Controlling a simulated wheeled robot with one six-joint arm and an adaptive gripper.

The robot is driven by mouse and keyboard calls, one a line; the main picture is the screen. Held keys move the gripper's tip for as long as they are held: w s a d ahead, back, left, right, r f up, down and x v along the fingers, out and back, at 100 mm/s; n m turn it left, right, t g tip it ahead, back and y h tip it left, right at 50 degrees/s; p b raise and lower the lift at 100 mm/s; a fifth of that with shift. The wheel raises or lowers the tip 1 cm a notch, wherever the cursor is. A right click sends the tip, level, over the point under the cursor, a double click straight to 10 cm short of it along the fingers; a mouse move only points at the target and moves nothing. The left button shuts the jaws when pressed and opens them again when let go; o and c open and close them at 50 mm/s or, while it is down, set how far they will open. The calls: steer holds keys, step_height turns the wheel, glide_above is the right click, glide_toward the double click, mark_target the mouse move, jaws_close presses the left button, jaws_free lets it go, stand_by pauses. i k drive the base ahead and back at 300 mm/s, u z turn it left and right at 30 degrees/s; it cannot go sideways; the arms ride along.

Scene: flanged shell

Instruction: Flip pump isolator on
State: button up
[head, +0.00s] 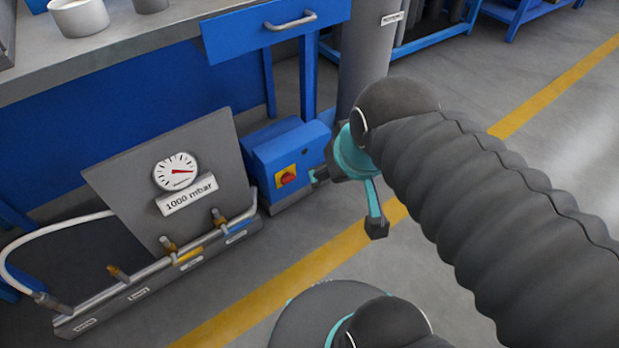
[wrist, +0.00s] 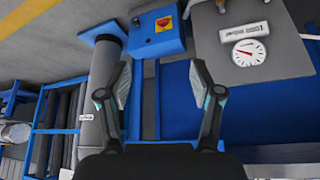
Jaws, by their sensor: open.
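The pump isolator is a small red knob (head: 286,177) on a yellow plate, on the front of a blue box (head: 290,150) low beside the gauge panel. The knob also shows at the top of the wrist view (wrist: 164,24). Its on or off position is too small to read. My gripper (wrist: 162,80) is open and empty, its two fingers spread wide below the knob in the picture and apart from it. In the head view my wrist is just right of the blue box, and the fingers are mostly hidden.
A grey panel (head: 150,160) with a dial gauge (head: 177,171) and a "1000 mbar" label stands left of the box. A pipe with several brass valves runs before it. A grey column (head: 366,55) and a workbench (head: 140,45) stand behind. Open floor (head: 480,270) lies right.

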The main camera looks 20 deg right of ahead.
mark_target(286, 178)
steer(key=z, duration=2)
steer(key=k, duration=0.9)
steer(key=u, duration=1.45)
steer(key=i, duration=0.5)
